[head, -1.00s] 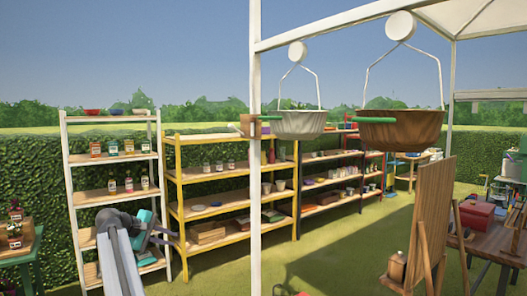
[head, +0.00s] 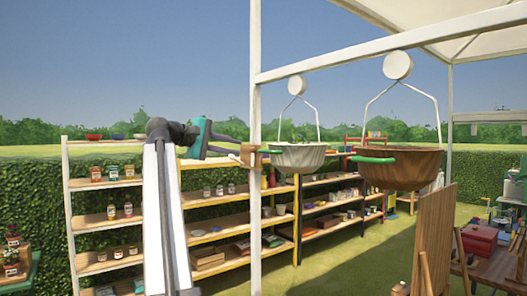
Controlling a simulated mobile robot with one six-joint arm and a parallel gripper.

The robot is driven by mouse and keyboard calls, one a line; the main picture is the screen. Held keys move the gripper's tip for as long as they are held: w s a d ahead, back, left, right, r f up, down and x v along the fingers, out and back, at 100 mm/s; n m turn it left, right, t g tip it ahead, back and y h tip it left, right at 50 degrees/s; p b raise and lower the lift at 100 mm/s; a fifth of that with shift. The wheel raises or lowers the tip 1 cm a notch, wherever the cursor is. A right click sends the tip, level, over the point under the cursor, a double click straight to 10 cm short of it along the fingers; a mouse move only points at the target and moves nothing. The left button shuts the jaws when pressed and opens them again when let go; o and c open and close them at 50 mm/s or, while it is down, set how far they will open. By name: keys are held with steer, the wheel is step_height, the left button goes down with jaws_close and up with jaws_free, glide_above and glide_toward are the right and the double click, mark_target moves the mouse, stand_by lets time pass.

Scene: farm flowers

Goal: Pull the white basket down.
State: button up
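The white basket (head: 298,158) hangs by a wire frame from a white round disc (head: 297,85) on the canopy beam. A short green handle (head: 271,151) sticks out from its left rim, next to the white post. My gripper (head: 238,146), with a teal body, is raised to about the basket rim's height. It is left of the post and the basket, pointing right. Its two dark fingers look spread apart, with nothing seen held between them. It appears apart from the basket.
A white post (head: 256,220) stands between my gripper and the basket. A small wooden block (head: 248,154) is at the post by my fingertips. A brown basket (head: 402,168) with a green handle hangs to the right. Shelves (head: 215,222) stand behind.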

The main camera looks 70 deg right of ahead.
mark_target(263, 152)
steer(key=shift+s+r, duration=0.2)
steer(key=shift+r, duration=0.1)
steer(key=p+x, duration=0.5)
steer(key=x, duration=0.8)
steer(key=shift+s+d, duration=0.1)
steer(key=shift+d, duration=0.05)
steer(key=shift+s+d+f, duration=0.1)
steer(key=shift+d, duration=0.05)
